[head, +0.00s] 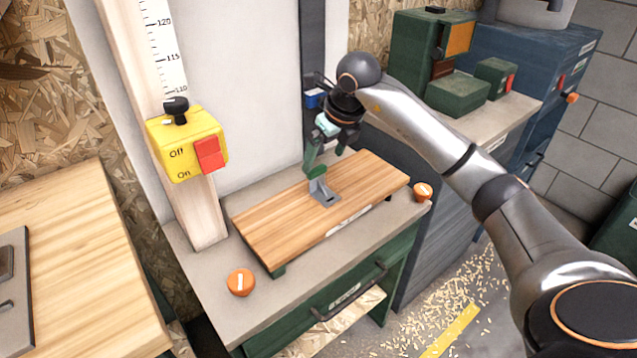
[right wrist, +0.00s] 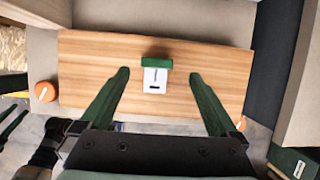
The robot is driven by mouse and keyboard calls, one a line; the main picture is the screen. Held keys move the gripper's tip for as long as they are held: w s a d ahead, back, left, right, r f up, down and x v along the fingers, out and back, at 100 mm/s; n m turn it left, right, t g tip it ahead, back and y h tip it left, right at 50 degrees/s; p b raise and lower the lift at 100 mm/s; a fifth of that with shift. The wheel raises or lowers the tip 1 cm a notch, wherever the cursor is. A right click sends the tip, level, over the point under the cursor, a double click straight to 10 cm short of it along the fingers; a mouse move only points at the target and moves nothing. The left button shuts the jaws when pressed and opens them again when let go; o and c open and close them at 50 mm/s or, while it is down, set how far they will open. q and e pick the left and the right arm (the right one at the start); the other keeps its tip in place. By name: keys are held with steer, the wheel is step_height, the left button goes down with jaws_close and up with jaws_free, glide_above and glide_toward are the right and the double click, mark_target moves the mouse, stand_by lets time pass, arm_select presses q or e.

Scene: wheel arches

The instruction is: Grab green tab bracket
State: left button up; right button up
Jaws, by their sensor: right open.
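The green tab bracket (head: 323,192) is a small grey metal angle with a green tab along its upper edge. It rests on the wooden board (head: 275,222), near the board's middle. In the right wrist view the bracket (right wrist: 155,82) shows a pale plate with a dark slot, below its green tab (right wrist: 158,63). My right gripper (head: 327,158) is open and empty, just above and behind the bracket in the head view. In the right wrist view its green fingers (right wrist: 159,76) stand apart, one on each side of the bracket with gaps.
The board lies on a grey bench top (head: 208,285) between two orange knobs (head: 240,282) (head: 423,192). A wooden post with a yellow switch box (head: 187,143) rises at the left. Green boxes (head: 458,97) stand on the counter at the right.

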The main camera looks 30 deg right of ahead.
mark_target(317, 173)
steer(key=x, duration=0.8)
steer(key=shift+a+f+b, duration=0.25)
steer(key=shift+f+b, duration=0.1)
steer(key=shift+f, duration=0.05)
steer(key=shift+r, duration=0.1)
jaws_close()
stand_by(0.4)
